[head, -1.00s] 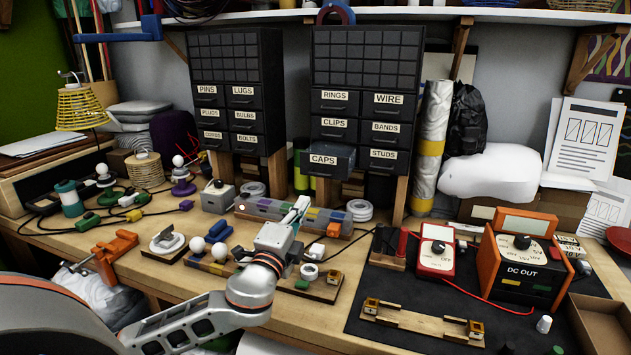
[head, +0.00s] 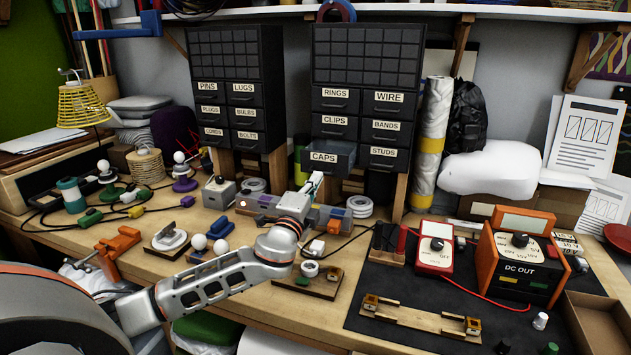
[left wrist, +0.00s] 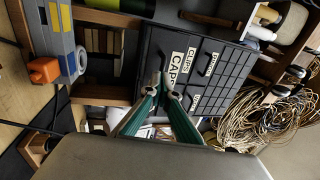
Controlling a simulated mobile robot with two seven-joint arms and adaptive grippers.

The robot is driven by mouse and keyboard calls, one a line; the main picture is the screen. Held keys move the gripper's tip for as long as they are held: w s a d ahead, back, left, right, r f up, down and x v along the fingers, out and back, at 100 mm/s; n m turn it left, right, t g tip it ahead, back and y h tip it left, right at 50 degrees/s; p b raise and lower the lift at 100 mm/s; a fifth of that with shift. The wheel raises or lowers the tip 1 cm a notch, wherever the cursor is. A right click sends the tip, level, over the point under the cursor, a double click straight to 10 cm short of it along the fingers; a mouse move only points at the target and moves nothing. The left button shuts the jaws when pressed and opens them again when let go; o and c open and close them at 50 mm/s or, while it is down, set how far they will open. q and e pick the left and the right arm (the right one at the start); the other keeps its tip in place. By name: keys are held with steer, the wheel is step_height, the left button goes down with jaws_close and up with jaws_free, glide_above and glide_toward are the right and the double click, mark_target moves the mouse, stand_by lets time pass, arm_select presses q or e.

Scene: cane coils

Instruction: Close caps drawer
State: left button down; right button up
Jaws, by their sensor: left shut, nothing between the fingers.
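The caps drawer (head: 344,160) is the lower left drawer of the right black cabinet (head: 370,75). It stands out past its neighbours, partly open. Its white CAPS label also shows in the left wrist view (left wrist: 177,68). My left gripper (head: 317,176) is shut and empty, just below and in front of the drawer in the head view. In the left wrist view its green fingers (left wrist: 163,82) are together and overlap the drawer's edge beside the label. I cannot tell whether they touch it. My right gripper is not in view.
A grey strip with coloured blocks (head: 330,216) lies on the bench under my left arm. White tape rolls (head: 359,206) sit below the cabinet. An orange power supply (head: 520,262) and a red meter (head: 435,247) stand on the right. The left cabinet (head: 236,90) stands alongside.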

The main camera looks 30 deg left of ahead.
mark_target(327, 165)
arm_select(q)
steer(key=b+x, duration=0.1)
steer(key=x, duration=0.2)
steer(key=f+b+x, duration=0.1)
steer(key=x, duration=0.2)
steer(key=f+b+x, duration=0.1)
steer(key=x, duration=0.2)
steer(key=shift+w+a, duration=0.1)
steer(key=shift+w, duration=0.5)
steer(key=shift+w+a, duration=0.1)
steer(key=shift+w, duration=0.15)
steer(key=shift+r, duration=0.25)
steer(key=shift+f, duration=0.15)
